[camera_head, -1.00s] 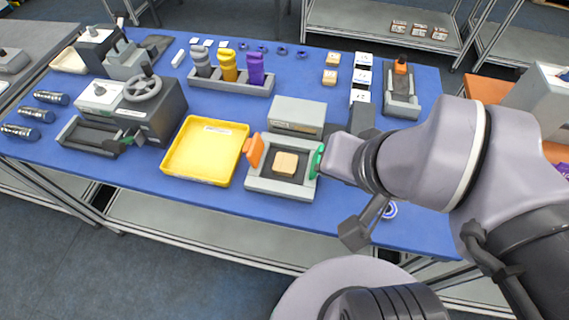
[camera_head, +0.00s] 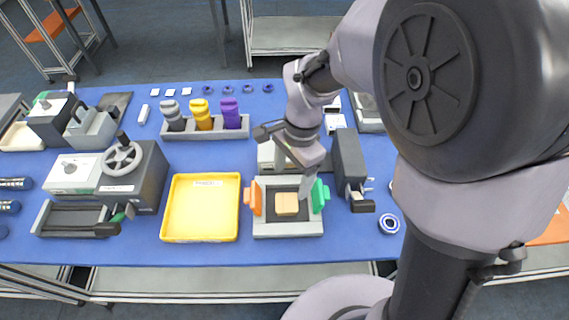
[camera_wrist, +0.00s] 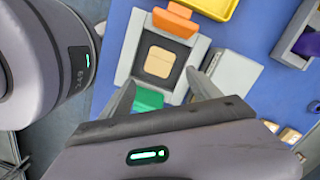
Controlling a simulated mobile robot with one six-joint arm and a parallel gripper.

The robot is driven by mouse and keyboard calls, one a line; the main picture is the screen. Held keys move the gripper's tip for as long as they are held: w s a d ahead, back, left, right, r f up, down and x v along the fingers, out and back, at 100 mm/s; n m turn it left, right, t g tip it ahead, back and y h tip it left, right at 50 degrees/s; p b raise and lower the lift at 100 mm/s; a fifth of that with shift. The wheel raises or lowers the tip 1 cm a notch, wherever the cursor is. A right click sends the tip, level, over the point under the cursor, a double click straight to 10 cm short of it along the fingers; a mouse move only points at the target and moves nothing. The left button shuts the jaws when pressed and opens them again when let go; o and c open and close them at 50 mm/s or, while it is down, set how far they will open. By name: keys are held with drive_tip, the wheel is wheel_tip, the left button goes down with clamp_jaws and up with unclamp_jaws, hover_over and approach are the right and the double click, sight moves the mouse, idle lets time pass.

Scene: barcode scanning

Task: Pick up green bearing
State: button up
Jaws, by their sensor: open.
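No plainly ring-shaped green bearing can be made out. A green block (camera_head: 320,196) stands at the right side of a grey square fixture (camera_head: 288,229), and it also shows in the wrist view (camera_wrist: 148,101). A tan square piece (camera_head: 287,204) lies in the middle of the fixture. An orange block (camera_head: 254,197) stands on its left side. My gripper (camera_wrist: 161,76) is open and empty, with its fingers pointing toward the fixture. The green block shows between the fingers in the wrist view, but whether they touch it cannot be told. The arm partly hides the fixture's back edge.
A yellow tray (camera_head: 201,208) lies left of the fixture. Several small dark blue rings (camera_head: 227,89) lie at the back. A rack (camera_head: 183,136) holds coloured pieces.

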drive_tip(key=b, duration=0.1)
hover_over(287, 202)
drive_tip(key=f, duration=0.4)
drive_tip(key=shift+w+d+f, duration=0.15)
drive_tip(key=shift+w+d, duration=0.1)
drive_tip(key=f+b, duration=0.1)
drive_tip(key=f, duration=0.1)
drive_tip(key=f+b, duration=0.1)
drive_tip(key=f, duration=0.1)
drive_tip(key=f+b, duration=0.1)
drive_tip(key=shift+s+a+f, duration=0.2)
drive_tip(key=shift+s+f, duration=0.05)
drive_tip(key=shift+f, duration=0.15)
drive_tip(key=shift+r, duration=0.1)
clamp_jaws()
